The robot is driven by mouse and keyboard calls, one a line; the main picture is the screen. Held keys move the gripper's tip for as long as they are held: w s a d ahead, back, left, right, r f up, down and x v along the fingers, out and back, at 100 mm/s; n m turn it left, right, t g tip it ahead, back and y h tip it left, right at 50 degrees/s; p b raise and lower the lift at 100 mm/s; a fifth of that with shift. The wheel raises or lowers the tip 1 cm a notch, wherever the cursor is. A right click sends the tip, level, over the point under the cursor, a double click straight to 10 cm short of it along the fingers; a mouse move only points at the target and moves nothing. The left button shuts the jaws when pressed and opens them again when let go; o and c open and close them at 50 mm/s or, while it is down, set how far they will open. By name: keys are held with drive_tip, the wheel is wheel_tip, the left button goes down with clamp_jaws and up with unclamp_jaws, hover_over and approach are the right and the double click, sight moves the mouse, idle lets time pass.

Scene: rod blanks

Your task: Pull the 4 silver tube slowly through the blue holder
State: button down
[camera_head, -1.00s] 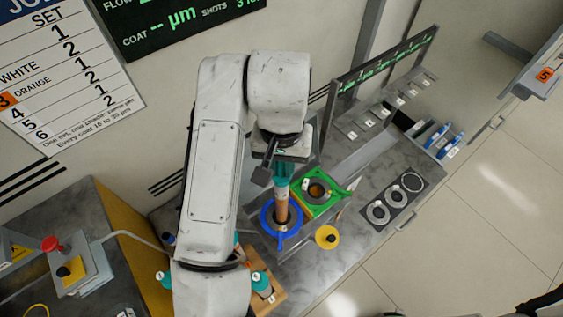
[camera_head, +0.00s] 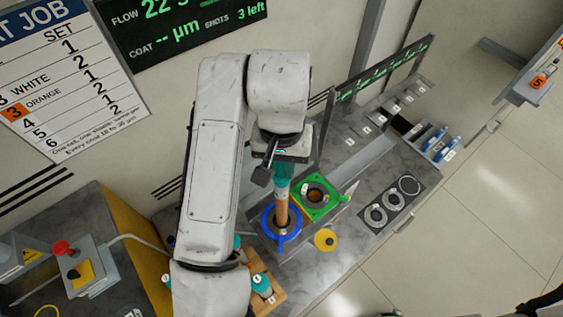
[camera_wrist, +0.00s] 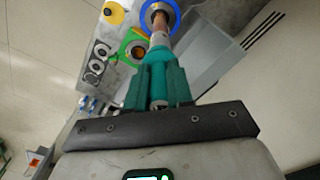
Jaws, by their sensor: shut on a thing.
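My gripper (camera_head: 283,178) is shut on the upper end of an upright tube (camera_head: 281,213). In the wrist view my gripper (camera_wrist: 157,88) has teal parts around the tube's near end. The brown tube (camera_wrist: 160,28) runs from there into the blue holder (camera_wrist: 147,24). I cannot read a number on the tube.
A green square holder (camera_head: 330,207) stands close right of the blue one. A yellow disc (camera_head: 325,240) lies nearby. A wooden rack (camera_head: 272,300) with teal-capped tubes is below. A dark plate with rings (camera_head: 392,205) is at right. A display panel (camera_head: 175,22) reads "3 left".

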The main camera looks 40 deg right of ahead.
drive_tip(key=shift+r+p, duration=1.45)
drive_tip(key=shift+r, duration=3.35)
drive_tip(key=shift+r, duration=1.6)
